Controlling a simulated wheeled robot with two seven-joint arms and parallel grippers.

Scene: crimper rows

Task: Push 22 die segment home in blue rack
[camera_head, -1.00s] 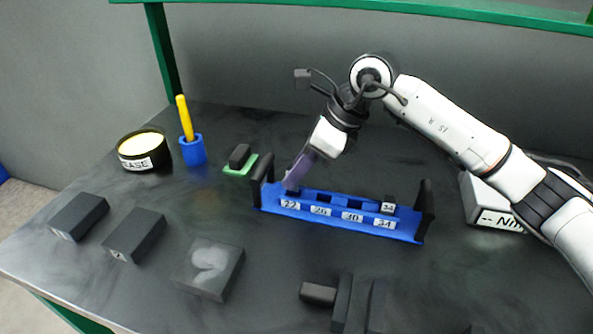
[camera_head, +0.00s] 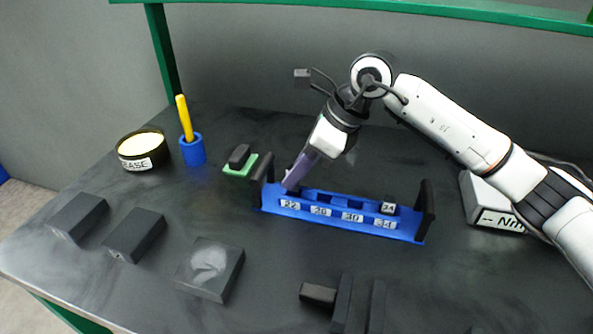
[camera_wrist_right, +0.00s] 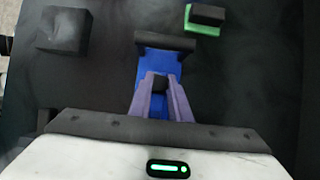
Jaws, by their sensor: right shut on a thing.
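The blue rack (camera_head: 331,222) stands mid-table with black end posts and a row of slots labelled 22 at the left, through to 34 at the right. My right gripper (camera_head: 291,185) has purple fingers and reaches down to the 22 slot at the rack's left end. In the right wrist view its fingers are shut on a small dark block, the 22 die segment (camera_wrist_right: 160,84), over the blue rack (camera_wrist_right: 160,60). The fingers hide much of the segment, so I cannot tell how deep it sits. A dark segment (camera_head: 388,208) with a white label stands in the rightmost slot. My left gripper is not in view.
A grease tub (camera_head: 142,150), a blue cup (camera_head: 193,150) with a yellow stick and a green-based block (camera_head: 240,160) stand behind left. Dark blocks (camera_head: 134,235) lie at the front left. A black fixture (camera_head: 340,300) is in front. A labelled box (camera_head: 490,205) is at right.

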